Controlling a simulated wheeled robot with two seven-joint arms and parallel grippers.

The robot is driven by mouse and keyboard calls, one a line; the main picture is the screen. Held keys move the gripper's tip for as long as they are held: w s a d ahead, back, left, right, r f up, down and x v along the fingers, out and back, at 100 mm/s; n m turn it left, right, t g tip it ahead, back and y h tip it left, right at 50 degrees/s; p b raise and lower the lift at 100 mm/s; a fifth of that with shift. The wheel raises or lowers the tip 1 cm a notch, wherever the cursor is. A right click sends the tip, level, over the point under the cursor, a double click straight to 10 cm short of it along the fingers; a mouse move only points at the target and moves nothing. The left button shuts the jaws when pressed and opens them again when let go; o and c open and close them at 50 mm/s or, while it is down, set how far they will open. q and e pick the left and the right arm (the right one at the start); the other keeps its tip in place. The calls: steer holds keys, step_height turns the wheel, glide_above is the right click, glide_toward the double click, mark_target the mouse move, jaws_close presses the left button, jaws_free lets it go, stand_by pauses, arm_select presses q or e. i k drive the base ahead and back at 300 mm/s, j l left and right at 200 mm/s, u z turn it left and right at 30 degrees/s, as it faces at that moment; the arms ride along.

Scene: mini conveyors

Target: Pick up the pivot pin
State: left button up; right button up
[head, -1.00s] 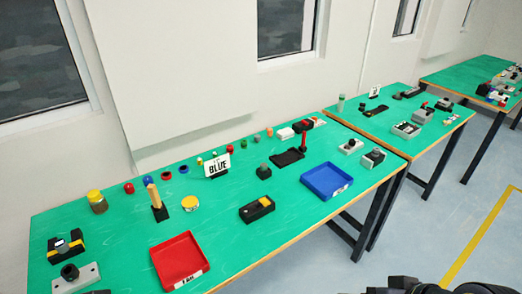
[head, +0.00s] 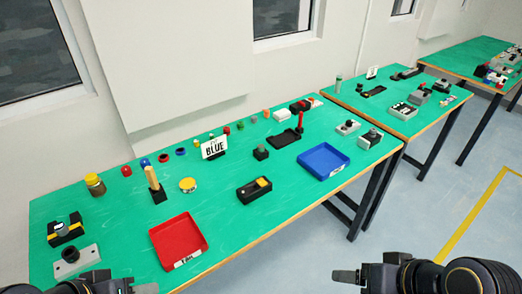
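I cannot tell for sure which piece is the pivot pin. A tan upright peg (head: 152,179) stands in a small black base (head: 158,196) on the left of the near green table. A red upright pin (head: 300,121) stands at the end of a black tray-like fixture (head: 285,138) towards the back right. My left gripper (head: 146,288) is at the bottom edge, in front of the table and largely cut off. My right gripper (head: 345,276) is over the floor beside the table's front edge. Both are apart from all the parts, and their finger gap is not visible.
A red tray (head: 203,248) is at the front left, a blue tray (head: 342,168) at the right. A black block with a yellow part (head: 254,190) lies between them. Grey fixtures (head: 369,138) sit at the right end.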

mark_target(260, 147)
steer(key=i+l+u, duration=0.2)
steer(key=u, duration=0.2)
steer(key=i+l+u, duration=0.2)
steer(key=l+u, duration=0.15)
steer(key=i+l+u, duration=0.1)
steer(key=l+u, duration=0.65)
steer(key=i+l, duration=0.05)
steer(key=l, duration=0.1)
